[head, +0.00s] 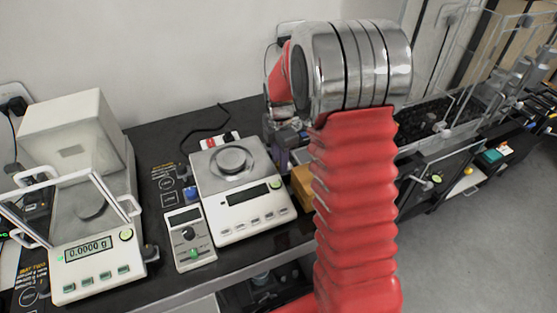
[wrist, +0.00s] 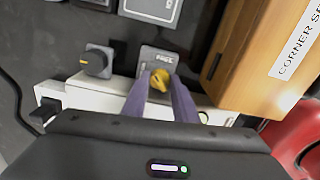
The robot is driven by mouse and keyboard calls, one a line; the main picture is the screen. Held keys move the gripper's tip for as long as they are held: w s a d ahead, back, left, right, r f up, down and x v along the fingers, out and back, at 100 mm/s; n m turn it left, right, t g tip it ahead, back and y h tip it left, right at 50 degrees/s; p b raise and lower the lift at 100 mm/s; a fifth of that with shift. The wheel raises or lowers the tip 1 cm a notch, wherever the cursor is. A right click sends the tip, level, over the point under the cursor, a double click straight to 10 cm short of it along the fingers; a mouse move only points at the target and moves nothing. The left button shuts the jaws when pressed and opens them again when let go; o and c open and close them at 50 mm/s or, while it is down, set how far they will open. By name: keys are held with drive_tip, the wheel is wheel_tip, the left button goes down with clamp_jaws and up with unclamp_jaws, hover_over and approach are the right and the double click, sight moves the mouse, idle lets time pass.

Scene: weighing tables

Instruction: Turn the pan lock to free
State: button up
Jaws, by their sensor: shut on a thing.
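The yellow pan-lock knob (wrist: 160,79) sits on a small grey plate (wrist: 153,54) in the wrist view. Lettering beside the knob seems to read "FREE". My gripper (wrist: 159,84) has its two purple fingers closed on the knob, one on each side. The fingers cover part of the knob, so its exact pointing is hard to tell. In the head view, my gripper (head: 282,160) is down at the right side of the middle balance (head: 240,192). The knob is hidden there.
A wooden box (wrist: 248,57) stands close on the right. A balance with a glass shield (head: 95,255) reading 0.0000 g and a control box (head: 190,250) are further left.

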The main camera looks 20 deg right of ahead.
drive_tip(key=shift+m, duration=2.1)
drive_tip(key=o, duration=1.1)
drive_tip(key=shift+c, duration=0.2)
wheel_tip(320, 180, up, 14)
drive_tip(key=shift+f, duration=0.15)
